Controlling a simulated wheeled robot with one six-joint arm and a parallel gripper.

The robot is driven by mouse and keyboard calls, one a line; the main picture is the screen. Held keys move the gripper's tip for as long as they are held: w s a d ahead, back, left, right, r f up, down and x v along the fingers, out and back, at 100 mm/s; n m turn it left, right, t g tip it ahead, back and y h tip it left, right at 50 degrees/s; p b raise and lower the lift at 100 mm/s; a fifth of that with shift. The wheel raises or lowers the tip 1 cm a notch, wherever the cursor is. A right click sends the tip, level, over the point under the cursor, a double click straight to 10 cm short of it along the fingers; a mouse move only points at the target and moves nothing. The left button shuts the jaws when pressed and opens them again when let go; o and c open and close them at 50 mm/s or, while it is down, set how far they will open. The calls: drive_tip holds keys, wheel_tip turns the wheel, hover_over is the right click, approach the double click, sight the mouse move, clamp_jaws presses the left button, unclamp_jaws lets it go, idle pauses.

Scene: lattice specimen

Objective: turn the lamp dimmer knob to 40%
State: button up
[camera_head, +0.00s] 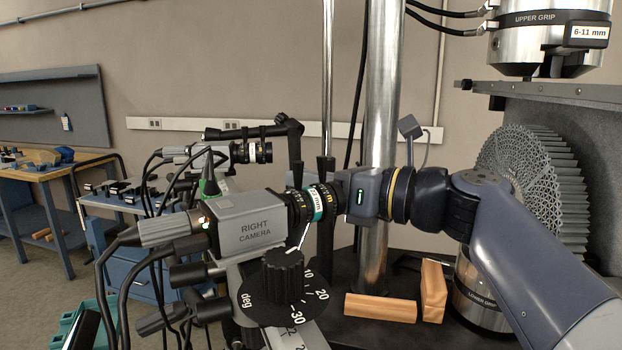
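No knob marked as a lamp dimmer or with a percent scale can be made out. A black ribbed knob (283,272) on a dial marked "deg" stands in front of the grey box labelled RIGHT CAMERA (250,227). A small grey square head (410,127) on a thin stalk shows behind my wrist; I cannot tell if it is the lamp. My arm comes from the lower right.
A second camera (240,152) stands behind. The upper grip (535,42) hangs at top right, above a lattice disc (513,163). Cables loop at left. A workbench (35,172) is at far left.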

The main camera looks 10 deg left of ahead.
drive_tip(key=shift+r+n+g+p, duration=0.1)
drive_tip(key=shift+n+g+p, duration=0.3)
drive_tip(key=shift+n+g, duration=0.1)
clamp_jaws()
drive_tip(key=n+g+y+p, duration=0.1)
drive_tip(key=n+g+p, duration=0.1)
drive_tip(key=g, duration=0.1)
drive_tip(key=shift+r, duration=0.15)
drive_tip(key=n+g+p, duration=0.3)
drive_tip(key=g+p, duration=0.1)
drive_tip(key=shift+r+n, duration=0.15)
drive_tip(key=shift+n, duration=0.25)
drive_tip(key=n+g+h+p, duration=0.1)
drive_tip(key=n+g+p, duration=0.1)
drive_tip(key=g+p, duration=0.1)
drive_tip(key=shift+n, duration=0.4)
drive_tip(key=n+g+h+p, duration=0.1)
drive_tip(key=n+g+p, duration=0.2)
drive_tip(key=p, duration=0.2)
drive_tip(key=shift+h+p, duration=0.3)
drive_tip(key=shift+p, duration=0.1)
drive_tip(key=shift+n+g+p, duration=0.3)
drive_tip(key=shift+g+p, duration=0.1)
drive_tip(key=shift+f+n+g+h+p, duration=0.4)
drive_tip(key=shift+n+h+p, duration=0.1)
drive_tip(key=shift+p, duration=0.5)
